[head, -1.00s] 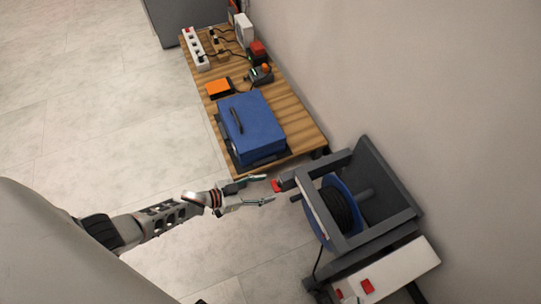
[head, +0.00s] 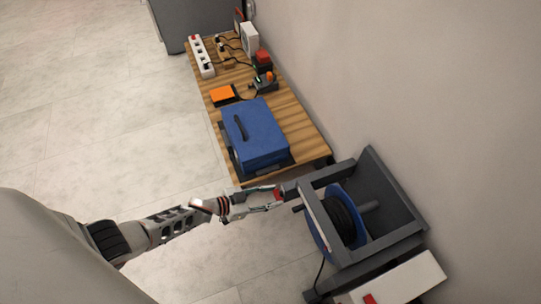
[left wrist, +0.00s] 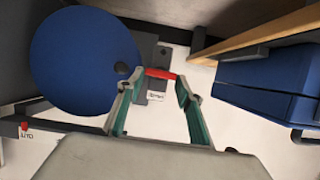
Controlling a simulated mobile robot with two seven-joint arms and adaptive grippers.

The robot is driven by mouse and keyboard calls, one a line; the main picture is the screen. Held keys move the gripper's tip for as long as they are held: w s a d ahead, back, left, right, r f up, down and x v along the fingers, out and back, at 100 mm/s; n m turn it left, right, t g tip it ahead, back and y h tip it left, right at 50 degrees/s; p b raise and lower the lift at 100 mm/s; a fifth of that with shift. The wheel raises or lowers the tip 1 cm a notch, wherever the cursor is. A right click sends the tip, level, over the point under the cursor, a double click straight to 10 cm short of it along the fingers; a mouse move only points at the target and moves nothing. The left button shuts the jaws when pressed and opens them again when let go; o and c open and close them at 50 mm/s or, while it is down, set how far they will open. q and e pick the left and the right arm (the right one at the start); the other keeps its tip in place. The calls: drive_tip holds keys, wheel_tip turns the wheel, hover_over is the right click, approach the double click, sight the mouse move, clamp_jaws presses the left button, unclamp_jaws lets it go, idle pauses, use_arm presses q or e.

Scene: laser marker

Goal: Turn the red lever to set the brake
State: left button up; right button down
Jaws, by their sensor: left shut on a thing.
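The red lever (head: 277,194) is at the front left corner of a dark grey frame (head: 388,232) that holds a blue reel (head: 322,222) wound with black cable. My left gripper (head: 276,197) reaches in from the left and is shut on the red lever. In the left wrist view, the red lever (left wrist: 160,74) lies crosswise between my two fingertips, beside a small white label (left wrist: 155,96). The blue reel disc (left wrist: 85,60) is left of the fingers there. My fingers partly hide the lever in the head view. My right gripper is not in view.
A wooden table (head: 307,120) along the wall carries a blue case (head: 255,130), an orange box (head: 221,95) and a white power strip (head: 203,58). A white panel with a red button (head: 369,298) sits below the frame. Pale floor (head: 80,130) is free to the left.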

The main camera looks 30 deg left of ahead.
use_arm(q)
drive_tip(key=shift+s+d+f+m+y, duration=0.15)
drive_tip(key=shift+s+m+y, duration=0.15)
drive_tip(key=shift+m, duration=0.2)
drive_tip(key=shift+s+d+f+m+t+y+b, duration=0.1)
drive_tip(key=shift+m+t+y+b, duration=0.35)
drive_tip(key=shift+m+b, duration=0.35)
drive_tip(key=shift+d+m+t+y+b, duration=0.1)
drive_tip(key=shift+m+t+y+b, duration=0.25)
drive_tip(key=shift+m+t+b, duration=0.4)
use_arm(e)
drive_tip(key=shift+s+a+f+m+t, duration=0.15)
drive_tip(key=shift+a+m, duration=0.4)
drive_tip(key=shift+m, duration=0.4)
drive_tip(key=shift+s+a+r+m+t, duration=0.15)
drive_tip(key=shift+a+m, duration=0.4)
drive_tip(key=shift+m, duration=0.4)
use_arm(q)
drive_tip(key=shift+m, duration=0.25)
drive_tip(key=o, duration=1.1)
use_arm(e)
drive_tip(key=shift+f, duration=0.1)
